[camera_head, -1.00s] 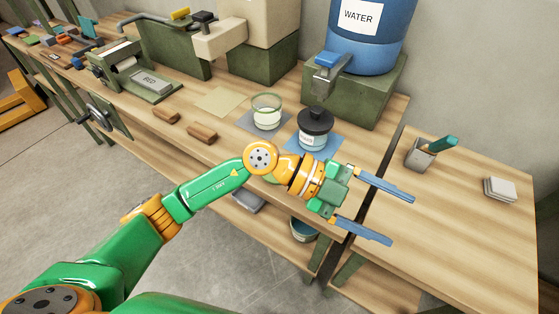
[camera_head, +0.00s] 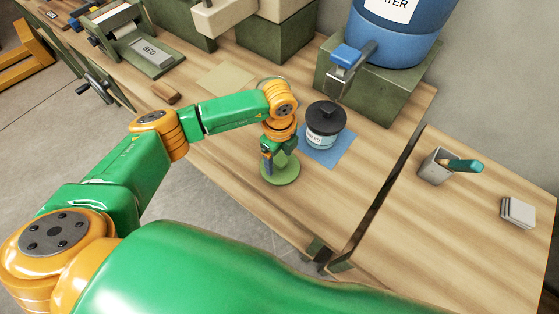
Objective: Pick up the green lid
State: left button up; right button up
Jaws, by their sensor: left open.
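The green lid (camera_head: 288,176) is a flat round disc lying on the wooden bench, left of the black-capped jar. My left gripper (camera_head: 270,164) points down right at the lid, over its left and back part. One blue-grey finger shows in front of the lid; the other is mostly hidden by the gripper and wrist. The jaws are open. I cannot tell whether the fingers touch the lid. My right gripper is not in view.
The black-capped labelled jar (camera_head: 325,126) stands on a blue mat (camera_head: 328,154) close to the gripper's right. A blue water barrel (camera_head: 402,35) with a tap stands behind. A brown block (camera_head: 166,93) lies left.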

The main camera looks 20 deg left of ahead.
pick_arm(q)
jog(key=shift+w+f, duration=0.15)
jog(key=shift+w, duration=0.1)
jog(key=shift+c, duration=1.1)
jog(key=shift+s, duration=0.25)
grip_shut()
jog(key=shift+w, duration=0.15)
